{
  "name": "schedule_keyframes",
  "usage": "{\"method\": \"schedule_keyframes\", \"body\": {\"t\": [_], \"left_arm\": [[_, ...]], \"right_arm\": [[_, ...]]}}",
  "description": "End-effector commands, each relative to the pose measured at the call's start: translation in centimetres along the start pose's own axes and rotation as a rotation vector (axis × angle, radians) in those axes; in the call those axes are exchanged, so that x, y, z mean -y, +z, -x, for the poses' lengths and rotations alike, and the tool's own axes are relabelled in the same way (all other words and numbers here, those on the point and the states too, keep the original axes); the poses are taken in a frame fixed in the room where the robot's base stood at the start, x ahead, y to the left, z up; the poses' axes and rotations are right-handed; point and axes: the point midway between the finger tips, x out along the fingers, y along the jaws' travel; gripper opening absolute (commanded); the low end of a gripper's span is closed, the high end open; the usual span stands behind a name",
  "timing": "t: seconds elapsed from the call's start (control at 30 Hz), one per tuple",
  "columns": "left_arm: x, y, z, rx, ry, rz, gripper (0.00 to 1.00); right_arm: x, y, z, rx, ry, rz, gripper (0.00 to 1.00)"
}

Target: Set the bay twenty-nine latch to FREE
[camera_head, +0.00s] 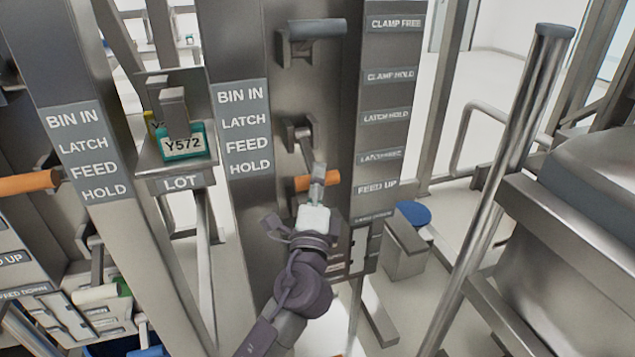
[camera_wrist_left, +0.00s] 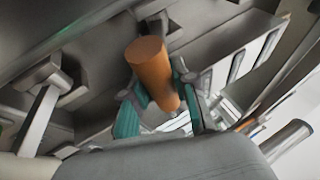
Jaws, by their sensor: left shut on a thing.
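My left gripper (camera_head: 318,178) is shut on an orange handle (camera_head: 303,184) on the middle post. The handle also shows in the left wrist view (camera_wrist_left: 150,68), between the two teal-padded fingers (camera_wrist_left: 156,110). A grey lever arm (camera_head: 308,152) slopes down from a pivot block (camera_head: 298,128) toward the handle. No bay number is readable. My right gripper is not in view.
A dark horizontal handle (camera_head: 318,28) is higher on the same post. A second orange handle (camera_head: 28,182) is on the left post. A shelf marked LOT (camera_head: 176,182) holds a teal Y572 tag (camera_head: 184,142). A metal tube (camera_head: 505,170) and grey bin (camera_head: 590,200) stand right.

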Motion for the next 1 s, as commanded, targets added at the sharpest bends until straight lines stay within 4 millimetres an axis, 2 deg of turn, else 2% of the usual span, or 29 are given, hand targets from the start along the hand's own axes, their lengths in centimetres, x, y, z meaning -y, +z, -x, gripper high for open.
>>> {"method": "schedule_keyframes", "body": {"t": [0.27, 0.3, 0.43, 0.47, 0.77, 0.87, 1.0], "left_arm": [[-0.4, 0.0, 0.1, 0.001, 0.008, 0.001, 0.0], [-0.4, 0.0, 0.1, 0.001, 0.008, 0.001, 0.29], [-0.3, 0.0, 0.1, 0.001, 0.007, 0.001, 0.51], [-0.3, 0.0, 0.0, 0.001, 0.007, 0.001, 0.54], [-0.2, 0.0, 0.1, 0.0, 0.003, 0.001, 0.54], [-0.2, 0.0, 0.9, -0.001, 0.005, 0.002, 0.54], [-0.3, 0.0, 3.2, -0.001, 0.006, 0.003, 0.54]], "right_arm": [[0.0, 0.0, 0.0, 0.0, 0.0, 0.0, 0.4], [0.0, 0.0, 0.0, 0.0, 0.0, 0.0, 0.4], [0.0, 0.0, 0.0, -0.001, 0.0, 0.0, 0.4], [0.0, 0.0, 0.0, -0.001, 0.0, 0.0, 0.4], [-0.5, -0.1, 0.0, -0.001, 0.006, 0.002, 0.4], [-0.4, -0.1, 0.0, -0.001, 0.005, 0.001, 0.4], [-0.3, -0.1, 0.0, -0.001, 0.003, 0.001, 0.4]]}}
